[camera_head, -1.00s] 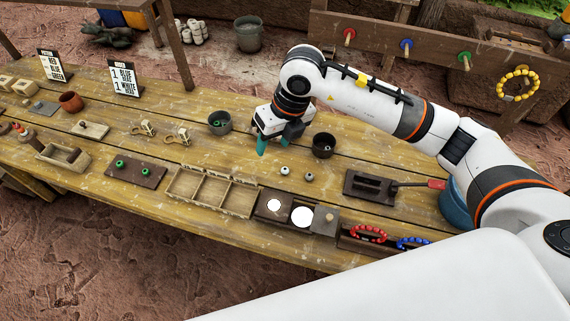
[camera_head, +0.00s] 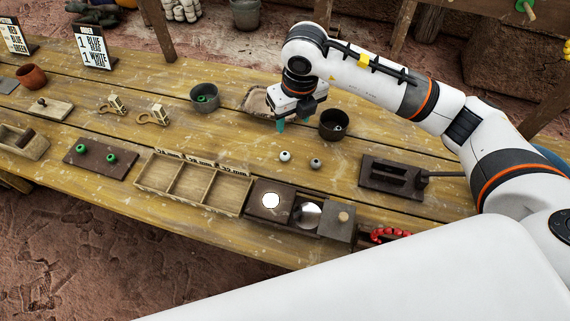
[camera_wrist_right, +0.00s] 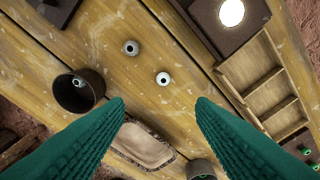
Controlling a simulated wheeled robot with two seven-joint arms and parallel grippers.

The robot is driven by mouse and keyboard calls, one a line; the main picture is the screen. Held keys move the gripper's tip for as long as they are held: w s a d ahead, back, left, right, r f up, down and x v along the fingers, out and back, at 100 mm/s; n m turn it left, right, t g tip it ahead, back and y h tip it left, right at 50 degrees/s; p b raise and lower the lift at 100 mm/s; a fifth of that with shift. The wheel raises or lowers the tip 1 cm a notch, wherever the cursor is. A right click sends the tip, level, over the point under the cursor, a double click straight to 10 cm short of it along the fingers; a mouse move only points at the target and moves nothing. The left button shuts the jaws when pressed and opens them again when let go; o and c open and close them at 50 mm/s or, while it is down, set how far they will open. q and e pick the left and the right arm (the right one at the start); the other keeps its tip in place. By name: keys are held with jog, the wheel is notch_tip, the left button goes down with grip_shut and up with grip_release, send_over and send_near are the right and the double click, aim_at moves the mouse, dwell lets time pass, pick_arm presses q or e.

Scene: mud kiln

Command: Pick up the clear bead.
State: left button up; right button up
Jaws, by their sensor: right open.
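Two small round beads with dark holes lie apart on the wooden table. One is whitish (camera_head: 285,156) and the other is greyer (camera_head: 315,163). In the right wrist view they are the white bead (camera_wrist_right: 163,78) and the grey bead (camera_wrist_right: 130,47). I cannot tell for sure which is clear. A small pale bead (camera_wrist_right: 78,82) also sits inside the dark cup (camera_head: 333,125). My right gripper (camera_head: 293,124) is open and empty, above the table behind the two loose beads. Its green fingers (camera_wrist_right: 160,102) are spread wide, touching neither. My left gripper is not in view.
The dark cup stands close to the right of my gripper. A shallow tray (camera_head: 256,97) lies behind it, and a grey cup with green beads (camera_head: 204,97) stands left. In front are a compartment tray (camera_head: 193,183) and a dark box with round openings (camera_head: 290,222).

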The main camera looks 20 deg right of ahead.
jog(key=b, duration=0.2)
send_near(285, 154)
jog(key=f, duration=0.2)
jog(key=f+p, duration=0.1)
jog(key=f, duration=0.1)
jog(key=shift+w+d, duration=0.1)
jog(key=shift+d, duration=0.2)
jog(key=shift+w+a+f+p, duration=0.15)
jog(key=shift+w+f+p, duration=0.1)
jog(key=shift+f, duration=0.6)
jog(key=shift+w+a+f+p, duration=0.15)
jog(key=shift+f+p, duration=0.15)
jog(key=shift+f, duration=0.6)
jog(key=shift+w+a+f+p, duration=0.1)
jog(key=shift+w+f+p, duration=0.15)
jog(key=shift+f, duration=0.6)
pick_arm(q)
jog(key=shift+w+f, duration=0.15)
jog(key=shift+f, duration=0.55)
pick_arm(e)
jog(key=c, duration=1)
